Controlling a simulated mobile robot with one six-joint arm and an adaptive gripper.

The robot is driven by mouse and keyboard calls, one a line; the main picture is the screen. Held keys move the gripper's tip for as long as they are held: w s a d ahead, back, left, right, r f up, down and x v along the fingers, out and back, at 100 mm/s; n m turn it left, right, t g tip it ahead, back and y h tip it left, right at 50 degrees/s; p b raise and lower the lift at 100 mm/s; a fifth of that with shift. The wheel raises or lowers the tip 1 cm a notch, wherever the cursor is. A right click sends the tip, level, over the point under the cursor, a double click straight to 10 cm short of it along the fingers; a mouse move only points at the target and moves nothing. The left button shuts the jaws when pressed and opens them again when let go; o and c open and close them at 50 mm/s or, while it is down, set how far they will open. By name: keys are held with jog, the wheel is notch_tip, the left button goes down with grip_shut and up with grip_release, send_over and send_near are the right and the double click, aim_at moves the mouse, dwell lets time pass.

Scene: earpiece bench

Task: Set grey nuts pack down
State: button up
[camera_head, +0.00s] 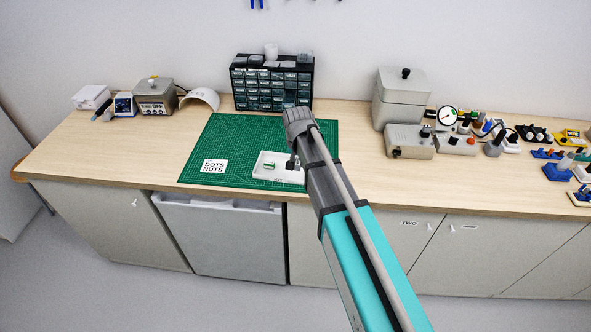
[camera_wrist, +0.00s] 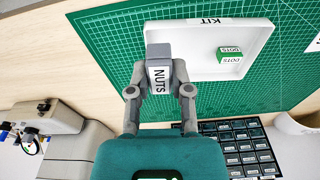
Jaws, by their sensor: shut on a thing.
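The grey nuts pack (camera_wrist: 160,52), a small block with a "NUTS" label, is between the fingers of my gripper (camera_wrist: 159,91) in the wrist view. My gripper is shut on it. The pack overlaps one end of the white KIT tray (camera_wrist: 210,68); whether it touches the tray floor I cannot tell. A green dots pack (camera_wrist: 230,55) lies in the tray. In the head view my gripper (camera_head: 291,162) is at the right end of the tray (camera_head: 259,172), and my arm partly hides that end. The green pack (camera_head: 269,166) shows left of it.
The tray stands on a green cutting mat (camera_head: 225,135), beside a "DOTS NUTS" card (camera_head: 214,166). A dark drawer cabinet (camera_head: 272,84) stands behind. Grey boxes (camera_head: 402,95) and instruments crowd the right bench.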

jog(key=w+f+b, duration=0.1)
jog(key=w+f, duration=0.1)
jog(key=w+f+b, duration=0.2)
jog(key=w+a+f+b, duration=0.1)
jog(key=w+b, duration=0.1)
jog(key=shift+w+a+f, duration=0.1)
jog(key=shift+w+f, duration=0.3)
jog(key=shift+w+a+f+b, duration=0.1)
jog(key=shift+w+f+b, duration=0.35)
jog(key=shift+b, duration=0.1)
jog(key=shift+w+f+b, duration=0.3)
jog(key=shift+f+b, duration=0.15)
jog(key=shift+w+a+f+b, duration=0.1)
jog(key=shift+w+f+b, duration=0.05)
jog(key=shift+f+b, duration=1.4)
jog(key=shift+f, duration=0.2)
jog(key=o, duration=0.8)
jog(key=shift+r, duration=0.1)
jog(key=shift+o, duration=0.2)
